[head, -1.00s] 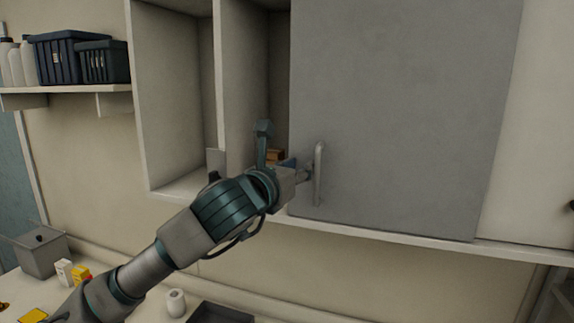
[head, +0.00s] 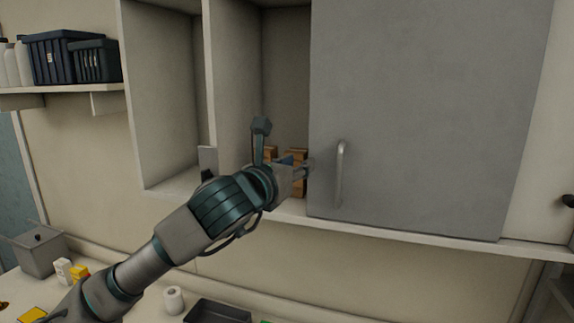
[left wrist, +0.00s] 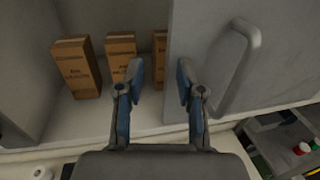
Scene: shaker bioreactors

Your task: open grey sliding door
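The grey sliding door (head: 430,110) covers the right part of the wall cabinet, and the compartment to its left is uncovered. Its vertical bar handle (head: 340,172) is near the door's left edge. In the left wrist view the handle (left wrist: 240,65) stands to the right of both fingers. My left gripper (head: 306,166) is at the door's left edge. Its fingers (left wrist: 160,75) are apart with nothing between them. The right finger overlaps the door's edge; I cannot tell whether it touches. My right gripper is not in view.
Brown boxes (left wrist: 77,68) stand inside the uncovered compartment. Dark blue bins (head: 65,58) sit on a shelf at left. Below are a grey container (head: 38,255), a white roll (head: 174,300) and a dark tray (head: 217,313) on the counter.

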